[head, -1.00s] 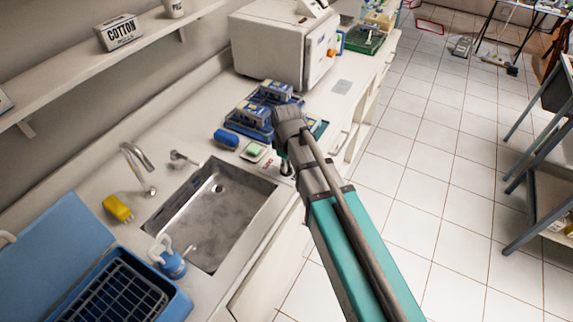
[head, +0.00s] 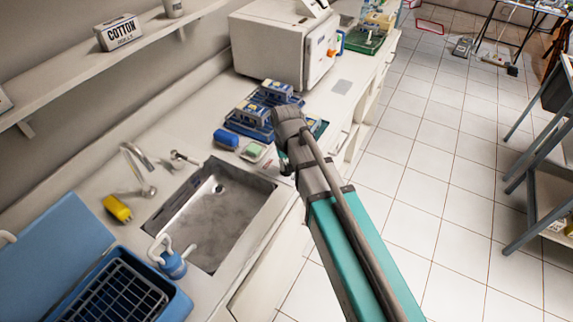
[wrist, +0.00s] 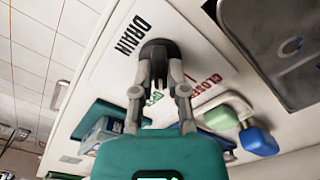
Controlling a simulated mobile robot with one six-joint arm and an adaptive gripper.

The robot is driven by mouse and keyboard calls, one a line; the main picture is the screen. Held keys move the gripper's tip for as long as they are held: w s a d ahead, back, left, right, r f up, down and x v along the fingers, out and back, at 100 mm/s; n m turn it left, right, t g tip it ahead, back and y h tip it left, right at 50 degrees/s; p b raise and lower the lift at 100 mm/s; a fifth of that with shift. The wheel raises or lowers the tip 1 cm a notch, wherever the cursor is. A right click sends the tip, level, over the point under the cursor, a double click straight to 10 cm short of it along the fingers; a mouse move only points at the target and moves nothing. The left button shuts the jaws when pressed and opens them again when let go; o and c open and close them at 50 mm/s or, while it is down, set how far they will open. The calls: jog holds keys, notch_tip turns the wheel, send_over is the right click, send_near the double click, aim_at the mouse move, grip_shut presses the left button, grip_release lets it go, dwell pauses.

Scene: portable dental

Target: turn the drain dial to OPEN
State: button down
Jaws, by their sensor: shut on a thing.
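The drain dial (wrist: 158,58) is a dark round knob on a pale panel in the wrist view. My gripper (wrist: 158,77) is shut on it, one finger on each side. The black word DRAIN (wrist: 132,34) is printed to the left of the dial. The red word CLOSED (wrist: 207,83) is to its right, with a short red mark beside it. Green lettering (wrist: 154,97) shows partly between the fingers. I cannot tell which mark the dial points to. In the head view my gripper (head: 286,167) is at the counter's front edge, and my wrist hides the dial.
The metal sink (head: 240,228) lies left of my gripper. A white sterilizer-like box (head: 281,42) stands farther back.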

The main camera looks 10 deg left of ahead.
jog(key=shift+m, duration=1.2)
jog(key=c, duration=0.7)
grip_release()
jog(key=shift+o, duration=0.2)
